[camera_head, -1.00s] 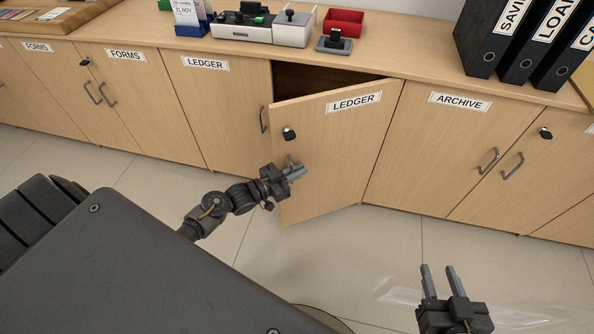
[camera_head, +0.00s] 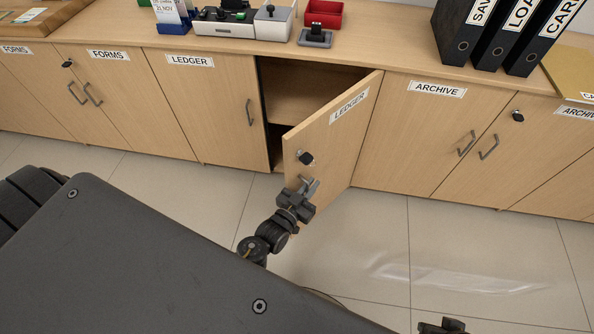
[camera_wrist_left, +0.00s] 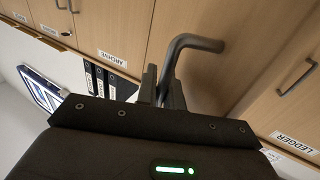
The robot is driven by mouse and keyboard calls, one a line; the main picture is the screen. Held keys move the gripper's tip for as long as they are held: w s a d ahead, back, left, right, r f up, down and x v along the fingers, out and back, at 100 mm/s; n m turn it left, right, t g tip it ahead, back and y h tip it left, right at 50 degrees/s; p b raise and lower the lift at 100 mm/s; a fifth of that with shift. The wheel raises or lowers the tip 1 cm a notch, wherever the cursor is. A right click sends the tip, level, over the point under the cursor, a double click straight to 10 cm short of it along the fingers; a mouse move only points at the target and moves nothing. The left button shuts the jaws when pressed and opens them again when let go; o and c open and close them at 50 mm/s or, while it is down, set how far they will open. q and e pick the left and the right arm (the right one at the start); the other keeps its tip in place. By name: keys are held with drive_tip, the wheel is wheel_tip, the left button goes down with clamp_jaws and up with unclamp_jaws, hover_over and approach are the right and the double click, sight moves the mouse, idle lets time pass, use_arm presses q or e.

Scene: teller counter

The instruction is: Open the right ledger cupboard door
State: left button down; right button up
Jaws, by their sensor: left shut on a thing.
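The right ledger cupboard door (camera_head: 335,139) stands partly open, swung out from its right-hand hinge side, with a dark lock knob near its free edge. My left gripper (camera_head: 308,187) is shut on the door's handle, low on the door front. In the left wrist view the grey bar handle (camera_wrist_left: 185,48) bends up from between the gripper fingers (camera_wrist_left: 161,88). The left ledger door (camera_head: 205,105) is closed. My right gripper (camera_head: 442,326) shows only in part at the bottom edge, and its fingers cannot be made out.
The cupboard interior (camera_head: 300,100) shows a shelf and looks empty where visible. The archive door (camera_head: 418,140) beside the hinge is closed. Black binders (camera_head: 500,35) and a red tray (camera_head: 322,14) stand on the counter.

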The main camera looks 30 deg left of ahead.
use_arm(q)
drive_tip(key=shift+s+d+n+y, duration=0.15)
drive_tip(key=shift+d+n+y, duration=0.15)
drive_tip(key=shift+d+y, duration=0.55)
use_arm(e)
drive_tip(key=shift+w+f, duration=0.15)
drive_tip(key=shift+f, duration=0.1)
use_arm(q)
drive_tip(key=c, duration=1.8)
unclamp_jaws()
use_arm(e)
drive_tip(key=shift+a, duration=0.1)
